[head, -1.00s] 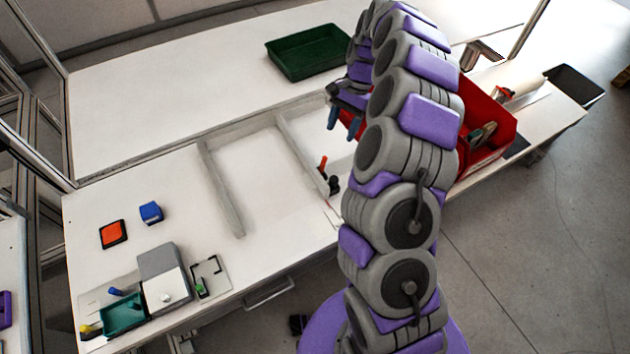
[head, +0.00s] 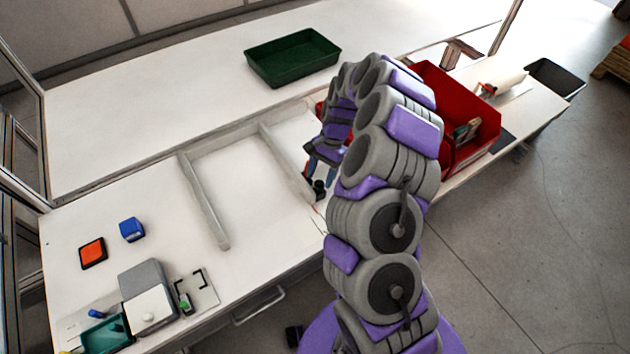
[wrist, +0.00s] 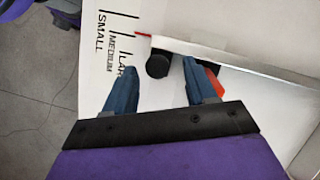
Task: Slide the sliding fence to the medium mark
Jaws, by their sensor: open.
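The sliding fence (head: 283,155) is the right of two pale bars across the table. Its black knob (head: 319,187) is at the front end. In the wrist view the knob (wrist: 157,66) appears between my fingertips, with a red lever (wrist: 212,82) partly behind the right finger. The printed SMALL, MEDIUM (wrist: 112,52) and LARGE marks lie left of the knob. A short red pointer (wrist: 143,35) by the fence end is near the LARGE lettering, right of MEDIUM. My gripper (wrist: 160,67) is open over the fence's front end; it also shows in the head view (head: 313,170). I cannot tell contact.
The other bar (head: 205,200) stands to the left, with bare table between. A red bin (head: 455,120) is right of my arm, and a green tray (head: 293,58) is at the back. Small blocks and a grey box (head: 143,285) are at the front left.

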